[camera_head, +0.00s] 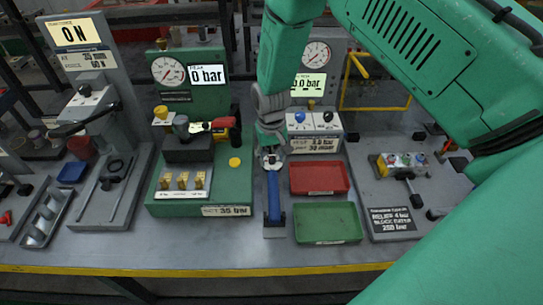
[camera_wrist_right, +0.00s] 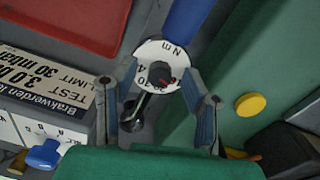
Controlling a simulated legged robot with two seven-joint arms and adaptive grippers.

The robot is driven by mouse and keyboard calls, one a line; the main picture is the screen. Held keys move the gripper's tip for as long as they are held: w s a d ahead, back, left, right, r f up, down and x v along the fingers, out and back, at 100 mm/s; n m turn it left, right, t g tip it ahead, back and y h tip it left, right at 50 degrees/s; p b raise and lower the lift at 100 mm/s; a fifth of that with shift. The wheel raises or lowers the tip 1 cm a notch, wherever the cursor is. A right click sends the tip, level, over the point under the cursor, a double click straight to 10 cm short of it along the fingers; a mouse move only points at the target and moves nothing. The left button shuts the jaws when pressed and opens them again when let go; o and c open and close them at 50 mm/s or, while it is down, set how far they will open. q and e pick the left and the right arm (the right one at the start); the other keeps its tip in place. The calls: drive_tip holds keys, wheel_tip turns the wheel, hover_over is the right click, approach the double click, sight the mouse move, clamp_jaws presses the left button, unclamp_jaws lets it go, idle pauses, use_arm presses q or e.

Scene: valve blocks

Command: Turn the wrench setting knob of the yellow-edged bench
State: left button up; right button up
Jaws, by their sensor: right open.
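The wrench setting knob (camera_wrist_right: 160,74) is a dark knob with a red mark on a round white dial (camera_wrist_right: 150,52) lettered "N m" in the right wrist view. The wrench (camera_head: 273,195) has a blue body and stands on the bench between the green test stand and the small trays. My right gripper (camera_head: 270,147) is over the wrench's far end and covers much of the knob in the head view. In the wrist view its open fingers (camera_wrist_right: 159,82) lie on either side of the dial; contact cannot be told. My left gripper is not in view.
The grey bench has a yellow front edge (camera_head: 200,269). A red tray (camera_head: 319,190) and green tray (camera_head: 328,240) sit right of the wrench. The green stand (camera_head: 165,207) with gauge is left. A relief-valve plate (camera_head: 388,222) lies at right, beside my arm.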

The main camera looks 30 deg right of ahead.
clamp_jaws()
drive_tip(key=shift+m, duration=0.3)
drive_tip(key=m, duration=0.4)
drive_tip(key=shift+m+p, duration=0.3)
drive_tip(key=shift+p, duration=0.05)
drive_tip(key=shift+w+m, duration=0.1)
drive_tip(key=shift+m, duration=2.1)
unclamp_jaws()
